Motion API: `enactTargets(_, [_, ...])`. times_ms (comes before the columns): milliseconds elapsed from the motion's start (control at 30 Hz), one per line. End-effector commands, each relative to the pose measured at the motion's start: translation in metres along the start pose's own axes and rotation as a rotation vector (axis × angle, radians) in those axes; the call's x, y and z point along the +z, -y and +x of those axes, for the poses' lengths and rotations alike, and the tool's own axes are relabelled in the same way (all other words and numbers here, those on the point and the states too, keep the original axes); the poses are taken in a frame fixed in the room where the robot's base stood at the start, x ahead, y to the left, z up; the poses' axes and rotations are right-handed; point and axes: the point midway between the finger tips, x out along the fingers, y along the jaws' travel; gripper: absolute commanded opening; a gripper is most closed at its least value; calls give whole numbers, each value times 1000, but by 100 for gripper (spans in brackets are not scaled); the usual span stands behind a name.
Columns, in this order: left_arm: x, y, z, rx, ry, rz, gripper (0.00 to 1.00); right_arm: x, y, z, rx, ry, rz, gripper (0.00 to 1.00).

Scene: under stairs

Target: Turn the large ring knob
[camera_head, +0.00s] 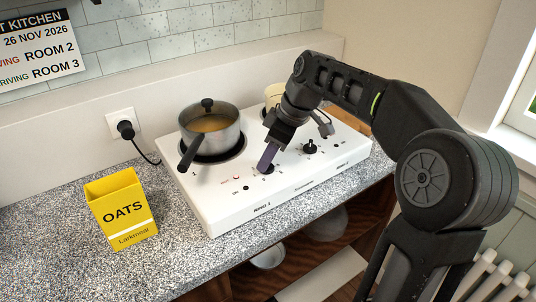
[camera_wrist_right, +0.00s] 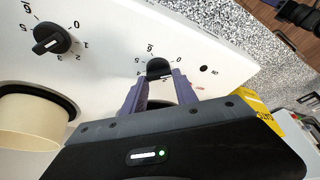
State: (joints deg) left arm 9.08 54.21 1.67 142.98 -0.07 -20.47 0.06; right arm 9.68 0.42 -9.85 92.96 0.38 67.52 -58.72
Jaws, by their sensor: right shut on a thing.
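A white two-ring hot plate (camera_head: 225,205) stands on the counter with two black knobs on its top. The knob nearer the pot (camera_wrist_right: 157,65) is ringed by printed numbers. It sits between the purple fingers of my right gripper (camera_wrist_right: 157,78) in the wrist view. My right gripper (camera_head: 266,160) reaches down to it in the head view, shut on it and hiding most of it. The other knob (camera_head: 309,147) stands free to the right, and it also shows in the wrist view (camera_wrist_right: 52,38). My left gripper is not in view.
A lidded steel pot (camera_head: 210,132) sits on the left ring. A cream pot (camera_head: 274,93) stands behind my right gripper. A yellow oats box (camera_head: 122,207) is left of the hot plate. A plug and cable (camera_head: 126,130) run from the wall socket. The front-left counter is clear.

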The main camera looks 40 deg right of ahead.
Motion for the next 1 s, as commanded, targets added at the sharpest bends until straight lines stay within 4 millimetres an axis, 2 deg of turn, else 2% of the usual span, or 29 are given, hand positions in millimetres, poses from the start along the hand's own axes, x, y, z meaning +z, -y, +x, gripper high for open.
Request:
enactTargets(300, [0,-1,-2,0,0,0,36,0,-1,0,-50,0,-123,0])
enactTargets(767, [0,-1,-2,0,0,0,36,0,-1,0,-57,1,-143,0])
enactTargets(800, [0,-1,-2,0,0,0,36,0,-1,0,-57,1,-143,36])
enactTargets(1000, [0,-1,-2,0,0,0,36,0,-1,0,-57,1,-142,52])
